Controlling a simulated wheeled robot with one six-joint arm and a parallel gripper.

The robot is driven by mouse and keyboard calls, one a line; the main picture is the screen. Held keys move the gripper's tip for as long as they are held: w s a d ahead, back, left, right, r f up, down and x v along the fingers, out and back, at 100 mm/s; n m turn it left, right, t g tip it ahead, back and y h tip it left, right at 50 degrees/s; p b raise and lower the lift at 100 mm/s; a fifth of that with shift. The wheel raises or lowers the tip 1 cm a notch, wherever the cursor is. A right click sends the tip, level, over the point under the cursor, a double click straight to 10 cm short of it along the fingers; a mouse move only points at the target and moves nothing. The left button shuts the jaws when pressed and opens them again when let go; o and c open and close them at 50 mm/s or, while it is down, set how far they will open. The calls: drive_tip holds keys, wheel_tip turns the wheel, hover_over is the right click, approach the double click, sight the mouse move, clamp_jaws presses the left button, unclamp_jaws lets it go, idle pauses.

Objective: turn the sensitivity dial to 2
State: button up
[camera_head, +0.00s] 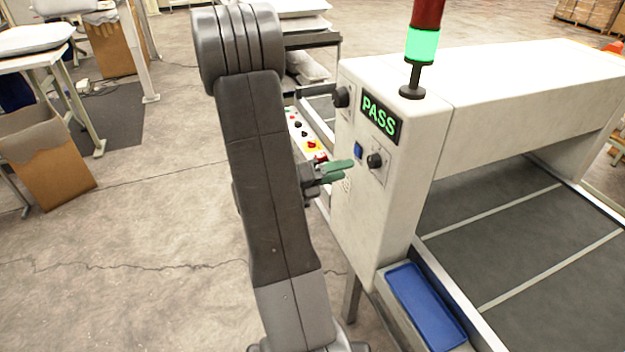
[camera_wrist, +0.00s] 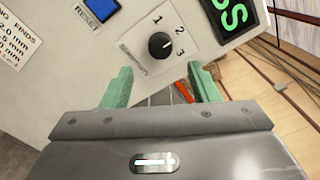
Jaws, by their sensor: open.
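The sensitivity dial (camera_head: 375,161) is a black round knob on the white front panel of the machine, right of a blue button. In the wrist view the dial (camera_wrist: 160,45) sits on a white plate with the numbers 1, 2 and 3 around its right side. A small light mark on the knob seems to face the number side, but I cannot tell which number it meets. My gripper (camera_head: 337,169) has green fingers and is open and empty in front of the panel. In the wrist view the dial shows beyond the gap between the fingertips (camera_wrist: 162,74), apart from them.
A blue RESET button (camera_wrist: 100,9) is beside the dial. A green PASS display (camera_head: 380,117) is above it, and another black knob (camera_head: 341,96) is at upper left. A blue tray (camera_head: 425,305) sits below the panel, beside the conveyor belt (camera_head: 530,230).

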sight(370, 163)
drive_tip(key=v, duration=0.6)
drive_tip(key=shift+a+b, duration=0.3)
drive_tip(key=shift+b, duration=0.1)
drive_tip(key=shift+d, duration=0.1)
drive_tip(key=shift+p+x, duration=1.2)
drive_tip(key=shift+x, duration=5.6)
